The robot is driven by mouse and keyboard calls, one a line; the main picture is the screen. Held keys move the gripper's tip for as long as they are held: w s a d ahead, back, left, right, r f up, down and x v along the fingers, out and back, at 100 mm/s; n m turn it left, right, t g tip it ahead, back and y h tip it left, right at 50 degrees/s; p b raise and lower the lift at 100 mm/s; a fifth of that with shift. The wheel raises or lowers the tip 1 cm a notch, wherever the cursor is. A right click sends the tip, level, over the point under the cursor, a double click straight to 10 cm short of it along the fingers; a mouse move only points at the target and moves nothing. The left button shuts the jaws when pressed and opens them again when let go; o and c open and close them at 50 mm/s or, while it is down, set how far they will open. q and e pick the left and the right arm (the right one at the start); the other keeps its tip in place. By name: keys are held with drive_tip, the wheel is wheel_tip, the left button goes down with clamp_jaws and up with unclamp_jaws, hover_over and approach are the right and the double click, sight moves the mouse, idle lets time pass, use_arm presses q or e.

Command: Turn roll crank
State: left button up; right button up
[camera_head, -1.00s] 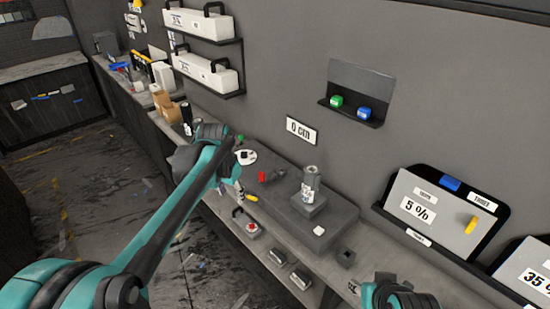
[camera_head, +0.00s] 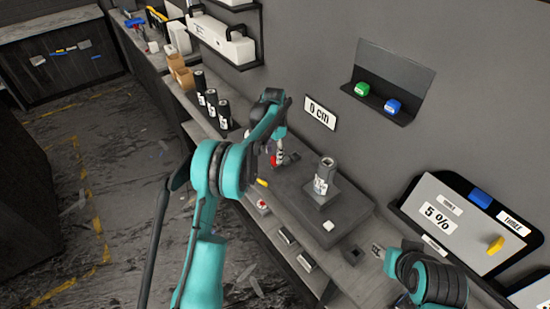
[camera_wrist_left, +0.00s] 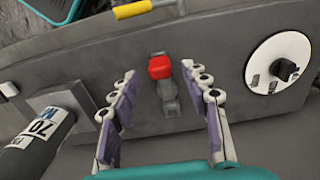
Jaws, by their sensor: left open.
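The roll crank (camera_wrist_left: 169,98), a short grey arm with a red knob (camera_wrist_left: 160,67), sits on the dark grey bench fixture (camera_wrist_left: 200,115). In the head view the red knob (camera_head: 274,161) is partly hidden by my left gripper (camera_head: 281,154). In the left wrist view my left gripper (camera_wrist_left: 160,90) is open, its fingers either side of the crank, with gaps on both sides.
A white disc with a black knob (camera_wrist_left: 266,80) lies right of the crank in the wrist view. A yellow-handled tool (camera_wrist_left: 131,9) is at the fixture's edge. Black bottles (camera_head: 212,102) stand farther back. A "0 cm" sign (camera_head: 320,113) hangs on the wall.

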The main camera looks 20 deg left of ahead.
sight(274, 157)
use_arm(q)
drive_tip(key=shift+f, duration=1.6)
clamp_jaws()
drive_tip(key=shift+a, duration=0.1)
